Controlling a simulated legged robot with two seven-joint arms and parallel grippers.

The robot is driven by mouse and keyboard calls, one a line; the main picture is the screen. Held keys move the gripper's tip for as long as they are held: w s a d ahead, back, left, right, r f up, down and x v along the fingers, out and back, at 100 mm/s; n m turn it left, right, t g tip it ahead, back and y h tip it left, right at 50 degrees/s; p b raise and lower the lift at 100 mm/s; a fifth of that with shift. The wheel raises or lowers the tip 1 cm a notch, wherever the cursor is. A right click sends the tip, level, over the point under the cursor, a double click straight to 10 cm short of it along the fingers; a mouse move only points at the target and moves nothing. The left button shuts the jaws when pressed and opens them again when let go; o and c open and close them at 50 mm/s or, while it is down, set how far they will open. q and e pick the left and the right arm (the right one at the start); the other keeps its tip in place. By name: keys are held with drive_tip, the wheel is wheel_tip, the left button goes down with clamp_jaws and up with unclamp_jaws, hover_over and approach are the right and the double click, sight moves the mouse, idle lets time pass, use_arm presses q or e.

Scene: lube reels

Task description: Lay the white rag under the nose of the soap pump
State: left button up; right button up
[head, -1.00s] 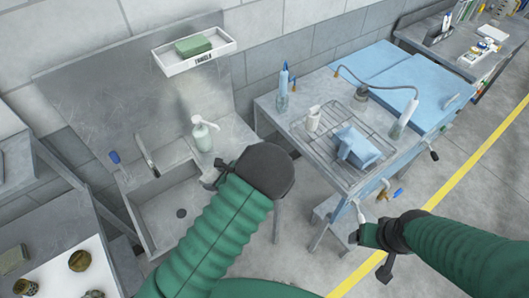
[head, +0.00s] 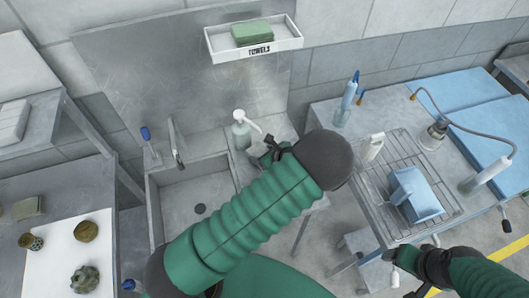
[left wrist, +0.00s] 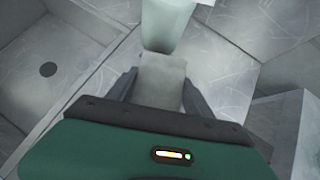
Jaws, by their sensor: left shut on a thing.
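The soap pump (head: 242,134), a pale translucent bottle with a white head, stands upright on the sink's right-hand deck. The bottle's lower part also shows at the top of the left wrist view (left wrist: 167,22). My left gripper is shut on the white rag (left wrist: 162,80), which shows as a pale grey-white block between the fingers, just in front of the bottle. Whether the rag touches the deck or bottle is unclear. My right gripper (head: 396,268) is low by the right-hand table; its fingers are too small to read.
A metal sink basin (head: 190,205) with a tap (head: 176,145) lies left of the pump. A towel tray (head: 254,46) with a green block hangs above. The right-hand table bears a wire rack (head: 443,190), a blue container (head: 414,195) and bottles.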

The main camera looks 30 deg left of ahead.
use_arm(q)
drive_tip(key=shift+s+d+f, duration=0.1)
drive_tip(key=shift+d+f, duration=0.05)
drive_tip(key=shift+f, duration=0.1)
drive_tip(key=shift+d+r, duration=0.1)
drive_tip(key=shift+w+a+f, duration=0.2)
drive_tip(key=o, duration=1.1)
drive_tip(key=shift+w+a+f, duration=0.15)
drive_tip(key=shift+a+f, duration=0.1)
drive_tip(key=shift+c, duration=0.2)
drive_tip(key=o, duration=0.4)
drive_tip(key=shift+s+a+r, duration=0.1)
drive_tip(key=shift+s+a, duration=0.1)
drive_tip(key=shift+a, duration=0.1)
drive_tip(key=shift+o, duration=0.2)
use_arm(e)
drive_tip(key=shift+a+f, duration=0.25)
drive_tip(key=shift+a, duration=0.1)
use_arm(q)
drive_tip(key=shift+w+d, duration=0.1)
drive_tip(key=shift+d, duration=0.3)
use_arm(e)
drive_tip(key=shift+w+d, duration=0.1)
drive_tip(key=shift+d, duration=0.25)
